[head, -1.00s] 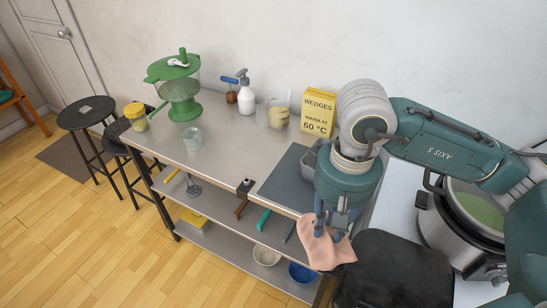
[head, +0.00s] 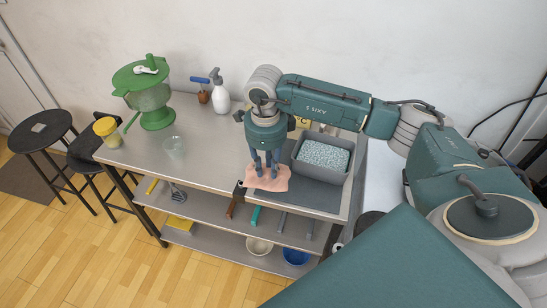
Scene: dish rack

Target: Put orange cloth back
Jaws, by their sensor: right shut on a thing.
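The orange cloth (head: 275,184) looks pale salmon-orange and hangs from my right gripper (head: 265,172) near the front edge of the steel table (head: 215,160). The right gripper points down with its fingers shut on the cloth. I cannot tell whether the cloth touches the table top. My left gripper is not in view.
A grey bin (head: 322,178) with speckled contents stands just right of the gripper. A clear glass (head: 174,148), a green spinner (head: 146,90), a white spray bottle (head: 219,92) and a yellow-lidded jar (head: 107,132) stand further left. Bowls (head: 260,246) sit on the lower shelf.

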